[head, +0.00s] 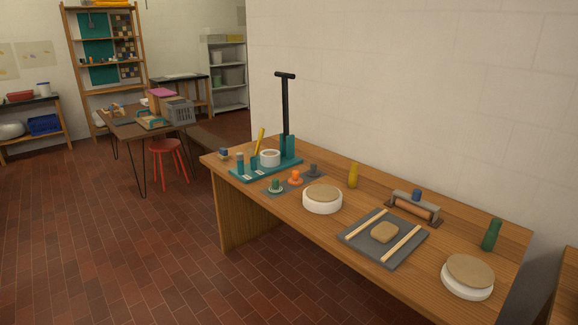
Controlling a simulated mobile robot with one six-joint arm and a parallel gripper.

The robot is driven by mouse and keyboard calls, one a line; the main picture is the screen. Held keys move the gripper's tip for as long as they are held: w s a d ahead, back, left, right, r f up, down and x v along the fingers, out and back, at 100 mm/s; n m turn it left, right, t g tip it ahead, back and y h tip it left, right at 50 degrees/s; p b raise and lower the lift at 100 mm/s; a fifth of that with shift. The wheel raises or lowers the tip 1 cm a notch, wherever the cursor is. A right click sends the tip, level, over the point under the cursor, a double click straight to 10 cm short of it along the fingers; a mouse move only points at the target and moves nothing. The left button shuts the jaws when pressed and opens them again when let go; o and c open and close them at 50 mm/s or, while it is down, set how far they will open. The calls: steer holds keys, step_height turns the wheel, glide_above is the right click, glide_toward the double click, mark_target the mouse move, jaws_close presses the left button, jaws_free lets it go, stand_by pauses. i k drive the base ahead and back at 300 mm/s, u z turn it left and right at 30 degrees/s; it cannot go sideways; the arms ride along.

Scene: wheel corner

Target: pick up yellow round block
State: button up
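A tan block with rounded corners (385,232) lies on a grey board (360,246) between two pale strips. A thin yellow stick (260,141) leans up from a teal stand (250,174) at the bench's left end. My gripper is not in view.
A red stool (167,148) stands by the far table. The tiled floor (130,250) in front is clear.

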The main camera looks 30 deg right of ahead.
mark_target(353, 175)
steer(key=u, duration=0.5)
steer(key=i, duration=2.4)
steer(key=z, duration=0.6)
steer(key=i, duration=0.6)
steer(key=z, duration=1)
steer(key=i, duration=0.6)
steer(key=z, duration=0.7)
